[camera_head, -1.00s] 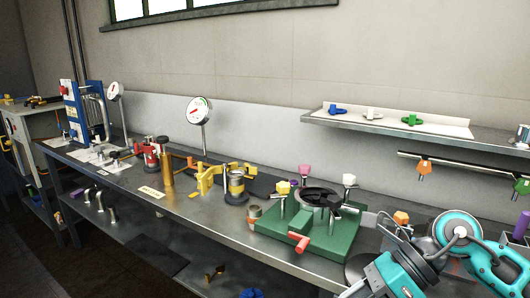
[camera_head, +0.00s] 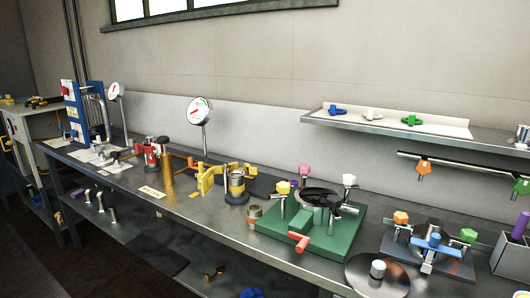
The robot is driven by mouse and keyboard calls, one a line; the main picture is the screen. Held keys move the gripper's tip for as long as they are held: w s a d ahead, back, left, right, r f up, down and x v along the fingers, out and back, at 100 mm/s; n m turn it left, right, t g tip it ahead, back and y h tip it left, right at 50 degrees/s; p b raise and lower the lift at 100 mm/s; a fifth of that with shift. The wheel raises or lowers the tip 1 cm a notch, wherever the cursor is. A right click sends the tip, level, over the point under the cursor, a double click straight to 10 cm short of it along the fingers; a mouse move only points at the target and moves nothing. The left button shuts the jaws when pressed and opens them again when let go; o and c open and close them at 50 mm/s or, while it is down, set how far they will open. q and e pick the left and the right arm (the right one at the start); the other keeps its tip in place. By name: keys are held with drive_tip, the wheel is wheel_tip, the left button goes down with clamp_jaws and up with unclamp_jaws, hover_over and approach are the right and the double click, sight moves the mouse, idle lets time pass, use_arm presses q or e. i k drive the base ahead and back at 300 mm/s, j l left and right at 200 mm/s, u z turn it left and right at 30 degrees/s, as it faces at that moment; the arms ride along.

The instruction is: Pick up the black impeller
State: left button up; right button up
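I cannot single out the black impeller with certainty. A dark round part (camera_head: 319,194) sits on top of the green fixture (camera_head: 345,238) on the bench, with pink, yellow and white knobs around it and a red handle at its front. A flat black disc (camera_head: 362,284) with a silver hub lies at the bench's front edge, right of the fixture; its lower edge runs to the picture's bottom. Neither of my grippers is in view.
The steel bench (camera_head: 217,215) holds a yellow clamp (camera_head: 208,180), a gauge (camera_head: 200,111) and a blue press (camera_head: 86,112). A grey plate (camera_head: 455,265) with coloured knobs stands right of the disc. A wall shelf (camera_head: 345,125) hangs above.

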sight(312, 200)
drive_tip(key=z, duration=1.25)
drive_tip(key=j+z, duration=0.25)
drive_tip(key=z, duration=0.15)
drive_tip(key=j+z, duration=0.2)
drive_tip(key=z, duration=0.15)
drive_tip(key=j+z, duration=0.2)
drive_tip(key=z, duration=0.2)
drive_tip(key=k+j+z, duration=0.45)
drive_tip(key=j+z, duration=0.15)
drive_tip(key=j, duration=0.15)
